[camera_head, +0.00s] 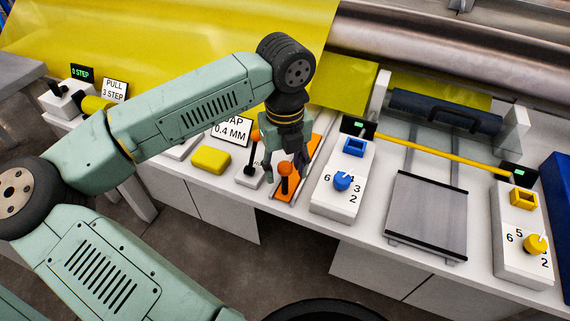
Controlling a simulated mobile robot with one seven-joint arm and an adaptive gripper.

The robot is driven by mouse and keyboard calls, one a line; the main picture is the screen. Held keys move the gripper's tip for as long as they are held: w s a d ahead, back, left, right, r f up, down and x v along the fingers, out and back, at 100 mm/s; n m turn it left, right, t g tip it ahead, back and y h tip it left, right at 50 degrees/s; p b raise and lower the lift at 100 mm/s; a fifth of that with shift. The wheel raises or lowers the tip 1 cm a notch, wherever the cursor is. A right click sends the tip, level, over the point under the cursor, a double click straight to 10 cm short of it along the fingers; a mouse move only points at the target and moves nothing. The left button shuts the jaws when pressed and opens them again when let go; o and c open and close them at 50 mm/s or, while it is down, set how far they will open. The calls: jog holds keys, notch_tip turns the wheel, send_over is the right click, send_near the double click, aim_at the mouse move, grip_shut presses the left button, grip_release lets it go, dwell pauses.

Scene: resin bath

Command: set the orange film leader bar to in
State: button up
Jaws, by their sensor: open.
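The orange film leader bar (286,188) is a long narrow orange piece on a pale rail near the front edge of the white bench. An upright orange knob (285,169) stands at its near end. My gripper (285,166) points down over the bar, its fingers open and close to the knob. It hides the middle of the bar, and I cannot tell whether the fingers touch the knob. The bar's far part shows again to the right of the gripper.
A black lever with an orange ball (255,136) stands just left of the gripper. A yellow block (211,159) lies farther left. A white box with a blue dial (342,181) stands close on the right. A grey plate (428,212) lies beyond it.

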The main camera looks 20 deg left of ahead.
grip_shut()
dwell(0.6)
dwell(0.3)
